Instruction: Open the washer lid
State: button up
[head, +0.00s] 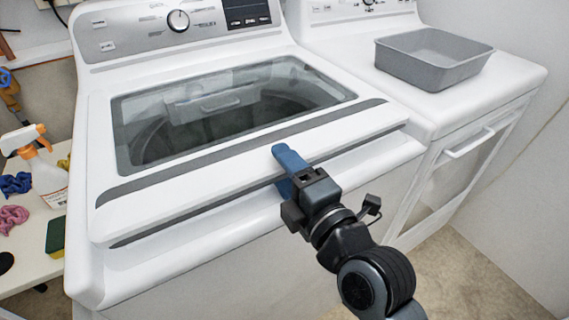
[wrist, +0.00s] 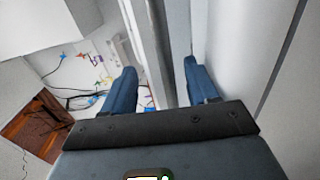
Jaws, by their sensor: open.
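The washer lid (head: 228,142) is white with a dark glass window and a grey strip along its front. It lies down flat on the white washer (head: 100,276). My gripper (head: 286,160) is at the middle of the lid's front edge, its blue fingers pointing toward the lid. In the wrist view, my gripper (wrist: 160,82) is open with its two blue fingers apart. The lid's front edge (wrist: 165,40) shows between and beyond the fingers, and one finger is over the lid's top side. Whether either finger touches the lid is not clear.
A control panel (head: 180,22) with a knob is at the washer's back. A grey bin (head: 432,58) stands on the dryer (head: 500,83) at right. A spray bottle (head: 45,170), cloths and a sponge (head: 56,236) are on a table at left. Floor (head: 470,282) at lower right is clear.

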jog(key=shift+w+a, duration=0.2)
grip_shut()
dwell(0.5)
